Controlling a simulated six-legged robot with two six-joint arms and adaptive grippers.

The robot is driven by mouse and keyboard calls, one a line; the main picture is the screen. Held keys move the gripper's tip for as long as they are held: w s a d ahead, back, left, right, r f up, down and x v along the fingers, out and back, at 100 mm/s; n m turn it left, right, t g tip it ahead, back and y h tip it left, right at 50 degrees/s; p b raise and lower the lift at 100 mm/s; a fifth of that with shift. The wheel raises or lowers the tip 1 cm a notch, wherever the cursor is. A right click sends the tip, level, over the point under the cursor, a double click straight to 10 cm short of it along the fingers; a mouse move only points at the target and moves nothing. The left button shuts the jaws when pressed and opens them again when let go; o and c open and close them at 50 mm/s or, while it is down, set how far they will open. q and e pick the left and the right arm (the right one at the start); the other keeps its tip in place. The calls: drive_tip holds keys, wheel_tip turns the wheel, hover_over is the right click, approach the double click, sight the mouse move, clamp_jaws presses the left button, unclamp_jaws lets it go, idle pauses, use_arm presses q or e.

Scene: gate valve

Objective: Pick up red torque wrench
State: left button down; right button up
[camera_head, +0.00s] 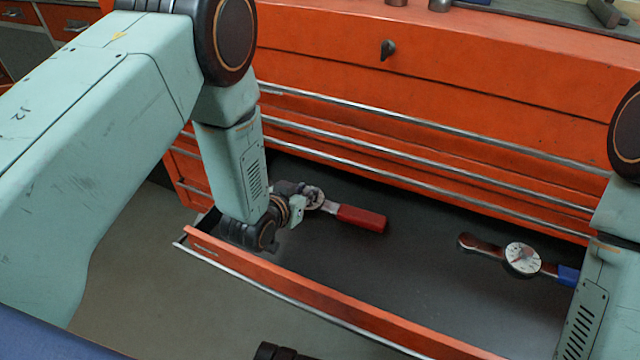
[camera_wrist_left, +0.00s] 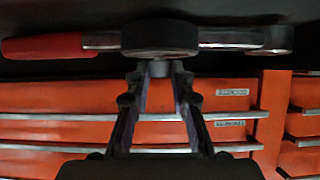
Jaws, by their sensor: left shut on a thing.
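The red torque wrench has a red handle (camera_head: 360,218) and a round head partly hidden by my left gripper (camera_head: 303,196) in the head view. It is over the dark floor of the open drawer; I cannot tell whether it touches it. In the left wrist view the wrench (camera_wrist_left: 48,47) spans the top, red handle at left, metal shaft and end at right. My left gripper's fingers (camera_wrist_left: 160,70) meet at its round middle part and are shut on it. My right arm shows at the right edge of the head view; its gripper is out of sight.
A second wrench with a white dial (camera_head: 522,257) and a blue handle lies at the drawer's right. The open drawer has an orange front wall (camera_head: 330,298) with a metal rail. The orange cabinet (camera_head: 450,75) stands behind. The drawer floor between the wrenches is clear.

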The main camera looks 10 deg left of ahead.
use_arm(q)
drive_tip(key=shift+s+a+r+p, duration=0.25)
drive_tip(key=shift+s+a+r, duration=0.1)
drive_tip(key=shift+a, duration=0.1)
drive_tip(key=shift+s+a+r+p, duration=0.2)
drive_tip(key=shift+s+a+r, duration=0.1)
drive_tip(key=shift+a, duration=0.15)
wheel_tip(320, 180, up, 13)
drive_tip(key=p, duration=0.4)
drive_tip(key=shift+f+p, duration=0.15)
drive_tip(key=shift+p, duration=0.2)
